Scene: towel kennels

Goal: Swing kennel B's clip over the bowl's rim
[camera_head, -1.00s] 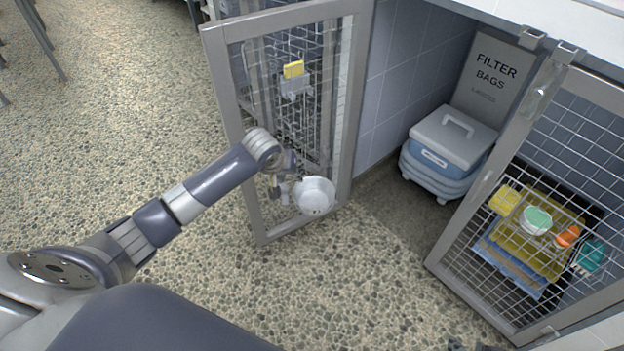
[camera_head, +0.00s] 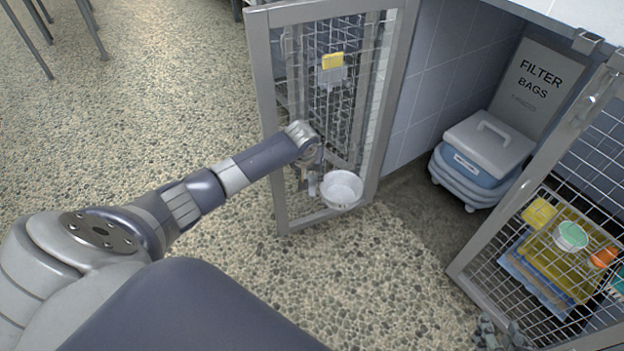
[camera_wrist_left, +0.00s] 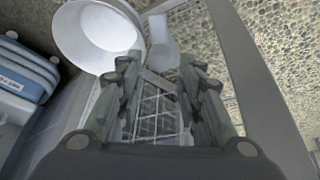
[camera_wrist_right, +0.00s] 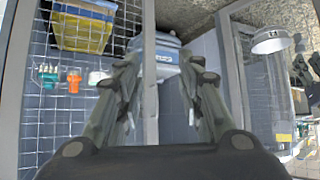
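The white bowl (camera_head: 342,188) sits low against an open mesh kennel door; it also shows in the left wrist view (camera_wrist_left: 98,38). A pale, rounded tab-like piece, which looks like the clip (camera_wrist_left: 163,50), is beside the bowl's rim, beyond my left fingertips. I cannot tell whether it touches the rim. My left gripper (camera_wrist_left: 158,68) is open, its fingers apart with nothing visibly held; it is just left of the bowl in the head view (camera_head: 310,180). My right gripper (camera_wrist_right: 160,70) is open and empty, at the head view's bottom right (camera_head: 500,338). No kennel letter is readable.
The open door's grey frame (camera_head: 262,110) surrounds my left gripper's area; a yellow-topped holder (camera_head: 332,70) hangs above. A blue-grey lidded box (camera_head: 482,155) stands inside the kennel. Another mesh door (camera_head: 520,205) is at right, with a yellow tray behind. Pebbled floor in front is clear.

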